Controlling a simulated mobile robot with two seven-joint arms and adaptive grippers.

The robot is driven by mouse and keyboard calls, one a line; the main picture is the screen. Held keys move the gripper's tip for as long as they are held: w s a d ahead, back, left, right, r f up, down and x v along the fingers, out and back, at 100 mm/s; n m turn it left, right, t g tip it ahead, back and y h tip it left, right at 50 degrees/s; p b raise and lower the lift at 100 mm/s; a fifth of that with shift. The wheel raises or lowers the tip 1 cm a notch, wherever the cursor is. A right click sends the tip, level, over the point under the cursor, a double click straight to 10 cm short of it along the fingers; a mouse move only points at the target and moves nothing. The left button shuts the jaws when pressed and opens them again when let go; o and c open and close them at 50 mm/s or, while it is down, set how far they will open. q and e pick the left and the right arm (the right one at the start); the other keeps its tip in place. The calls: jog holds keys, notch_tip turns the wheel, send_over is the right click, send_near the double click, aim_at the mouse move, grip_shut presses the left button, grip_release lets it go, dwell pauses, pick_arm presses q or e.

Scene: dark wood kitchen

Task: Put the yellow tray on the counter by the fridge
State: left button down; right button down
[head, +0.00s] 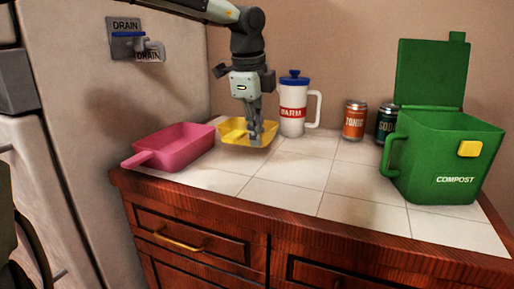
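The yellow tray (231,133) sits at the back left of the white tiled counter (285,170), near the fridge (75,100). It looks level and appears to rest on the tiles. My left gripper (256,140) points down at the tray's right part, with its fingers overlapping the tray's near side. The fingers look close together, but whether they are shut on the tray wall or slightly apart is unclear. They hide part of the tray. My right gripper is not in view.
A pink scoop-like tray (178,146) lies left of the yellow tray. A white jug (292,118) stands behind right, then a tonic can (354,121) and a soda can (386,122). A green compost bin (450,150) stands at right. The counter's front middle is clear.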

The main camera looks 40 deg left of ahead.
pick_arm(q)
jog(key=x, duration=0.3)
jog(key=shift+s+d+f, duration=0.1)
jog(key=shift+s+f, duration=0.05)
jog(key=shift+s, duration=0.25)
jog(key=shift+f, duration=0.35)
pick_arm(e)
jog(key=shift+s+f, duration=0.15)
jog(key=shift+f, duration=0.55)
pick_arm(q)
jog(key=c, duration=2.3)
grip_release()
jog(key=o, duration=0.6)
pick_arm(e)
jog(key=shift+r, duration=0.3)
pick_arm(q)
jog(key=shift+r, duration=0.25)
jog(key=shift+v, duration=5.75)
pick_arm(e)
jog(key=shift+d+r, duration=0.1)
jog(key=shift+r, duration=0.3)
